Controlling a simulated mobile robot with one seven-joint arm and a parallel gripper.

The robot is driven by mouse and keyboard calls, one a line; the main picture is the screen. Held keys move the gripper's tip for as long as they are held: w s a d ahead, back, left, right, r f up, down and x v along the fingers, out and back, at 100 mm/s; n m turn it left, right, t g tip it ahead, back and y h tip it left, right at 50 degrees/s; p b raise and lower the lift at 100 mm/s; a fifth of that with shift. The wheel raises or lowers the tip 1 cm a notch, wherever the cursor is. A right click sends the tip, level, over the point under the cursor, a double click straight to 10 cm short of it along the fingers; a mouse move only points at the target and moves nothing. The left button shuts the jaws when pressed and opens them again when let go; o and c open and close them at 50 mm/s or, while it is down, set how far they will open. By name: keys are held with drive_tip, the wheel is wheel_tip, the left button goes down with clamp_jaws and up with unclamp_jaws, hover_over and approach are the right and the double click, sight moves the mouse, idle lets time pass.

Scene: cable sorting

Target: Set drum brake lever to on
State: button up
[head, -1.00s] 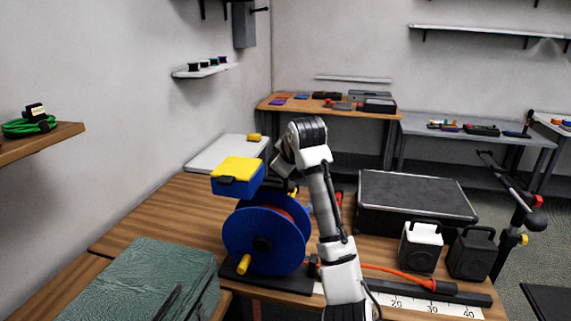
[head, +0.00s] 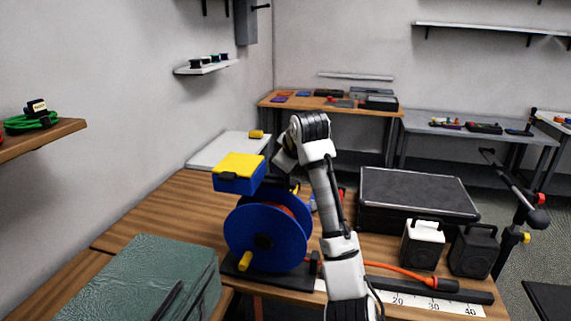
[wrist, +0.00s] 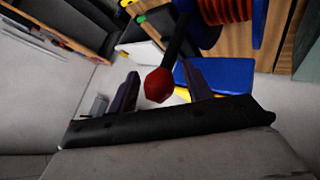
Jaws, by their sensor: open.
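The blue cable drum (head: 255,240) stands on a black base on the wooden bench in the head view. In the wrist view its blue flange (wrist: 259,22) and orange cable windings (wrist: 222,10) show at the top. A black lever with a red knob (wrist: 160,85) reaches down beside them; I take it for the brake lever. My gripper (wrist: 160,70) is open, with one finger on each side of the red knob in the picture. I cannot tell whether a finger touches it. In the head view, the lever and the fingertips are hidden.
A blue box with a yellow lid (head: 240,166) shows above the drum, and in the wrist view its blue side (wrist: 228,76) is close by the right finger. A green case (head: 140,275) lies front left. A black case (head: 418,192) and two speaker-like boxes stand to the right.

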drive_tip(key=b+v, duration=0.3)
drive_tip(key=v, duration=0.9)
drive_tip(key=shift+s+r, duration=0.25)
drive_tip(key=shift+r, duration=0.05)
drive_tip(key=shift+d, duration=0.1)
